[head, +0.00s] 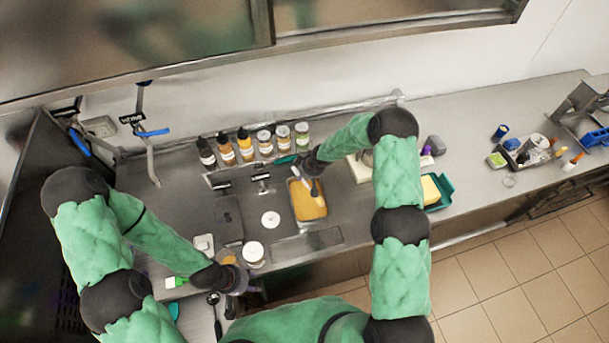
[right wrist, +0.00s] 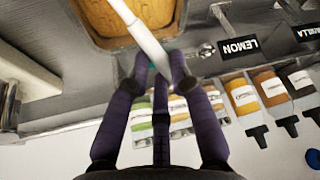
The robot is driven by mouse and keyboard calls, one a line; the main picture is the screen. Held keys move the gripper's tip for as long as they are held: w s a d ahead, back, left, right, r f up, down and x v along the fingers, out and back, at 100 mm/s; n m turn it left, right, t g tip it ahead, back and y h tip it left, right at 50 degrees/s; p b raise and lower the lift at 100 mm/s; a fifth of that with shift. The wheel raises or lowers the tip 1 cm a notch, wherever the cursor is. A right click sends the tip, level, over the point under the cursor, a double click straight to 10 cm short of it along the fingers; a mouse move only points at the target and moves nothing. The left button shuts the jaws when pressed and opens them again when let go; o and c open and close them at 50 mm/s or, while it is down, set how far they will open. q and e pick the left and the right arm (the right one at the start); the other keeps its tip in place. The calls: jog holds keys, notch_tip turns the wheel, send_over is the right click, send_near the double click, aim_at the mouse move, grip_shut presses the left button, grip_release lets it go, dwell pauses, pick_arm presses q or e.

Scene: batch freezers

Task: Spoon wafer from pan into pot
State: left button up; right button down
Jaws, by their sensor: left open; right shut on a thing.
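A rectangular pan (head: 293,205) with orange-yellow contents is set in the steel counter; its rim (right wrist: 75,15) also shows in the right wrist view. My right gripper (head: 309,164) is shut on a white-shafted spoon (right wrist: 138,30), just behind the pan. The spoon (head: 299,177) reaches over the pan contents; I cannot tell whether its tip touches them or carries anything. My left gripper (head: 232,281) is open at the counter's front edge, beside a round white pot (head: 253,253). The gap between this gripper and the pot is unclear. No separate wafer piece is distinguishable.
Several bottles and jars (head: 246,147) stand behind the pan, close to my right gripper. A small white disc (head: 270,220) lies left of the pan. A green tray (head: 437,197) with a yellow block is to the right.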

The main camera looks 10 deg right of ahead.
jog(key=shift+a+r, duration=0.1)
jog(key=shift+a, duration=0.1)
jog(key=shift+w+a+g+h, duration=0.25)
jog(key=shift+w+g+h, duration=0.05)
jog(key=shift+w+g, duration=0.35)
jog(key=shift+w+a+g+b, duration=0.15)
jog(key=shift+w+g+b, duration=0.2)
jog(key=shift+b, duration=0.25)
jog(key=shift+w+a+g+h, duration=0.1)
jog(key=shift+a+g+h, duration=0.05)
jog(key=shift+g+h, duration=0.2)
jog(key=shift+r, duration=0.1)
